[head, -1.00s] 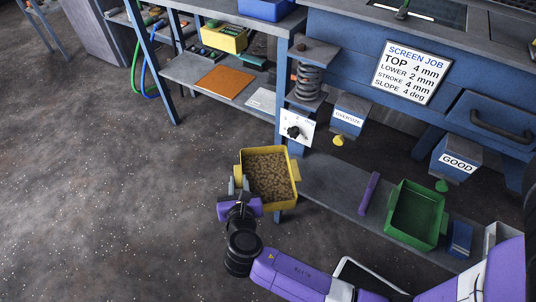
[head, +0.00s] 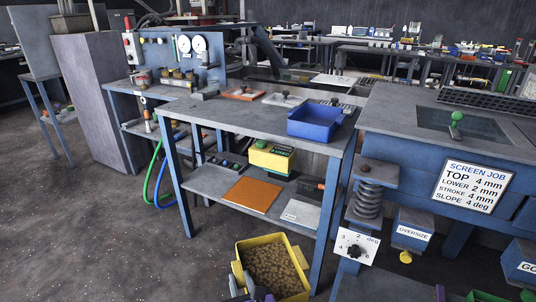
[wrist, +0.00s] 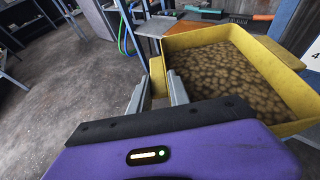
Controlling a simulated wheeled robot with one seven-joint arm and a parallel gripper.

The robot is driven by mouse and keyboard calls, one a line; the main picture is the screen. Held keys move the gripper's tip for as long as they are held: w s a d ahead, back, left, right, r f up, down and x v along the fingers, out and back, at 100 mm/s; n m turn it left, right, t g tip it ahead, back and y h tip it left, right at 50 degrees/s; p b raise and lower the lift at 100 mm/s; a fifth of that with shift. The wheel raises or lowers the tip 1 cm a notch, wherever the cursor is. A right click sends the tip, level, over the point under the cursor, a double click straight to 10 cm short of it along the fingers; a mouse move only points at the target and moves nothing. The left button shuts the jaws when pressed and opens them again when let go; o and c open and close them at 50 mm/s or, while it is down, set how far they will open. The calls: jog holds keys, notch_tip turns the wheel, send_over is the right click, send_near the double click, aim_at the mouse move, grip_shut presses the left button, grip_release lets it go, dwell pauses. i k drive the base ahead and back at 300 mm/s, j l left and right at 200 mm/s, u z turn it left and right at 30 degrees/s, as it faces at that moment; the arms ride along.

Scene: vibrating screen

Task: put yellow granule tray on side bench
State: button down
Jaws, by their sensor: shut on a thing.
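The yellow granule tray (head: 296,244), full of brown granules (head: 270,268), is at the bottom middle of the head view. My gripper (head: 250,286) is shut on its left side; most of the gripper is cut off by the lower edge. In the wrist view the tray (wrist: 215,33) fills the upper right, and the gripper fingers (wrist: 158,92) hold a yellow tab on its near wall. The tray looks about level and clear of the floor. The side bench (head: 255,117), a grey top with blue legs and a lower shelf, stands beyond the tray.
A blue bin (head: 315,122) sits at the right of the bench top, with an orange tray (head: 244,93) and a white tray (head: 284,99) behind. The front left of the top is bare. The lower shelf holds an orange plate (head: 251,194) and a yellow box (head: 271,158). The screen machine (head: 395,133) is at right.

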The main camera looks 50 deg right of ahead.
aim_at(250, 114)
jog(key=i+j+z, duration=1.15)
jog(key=j, duration=0.4)
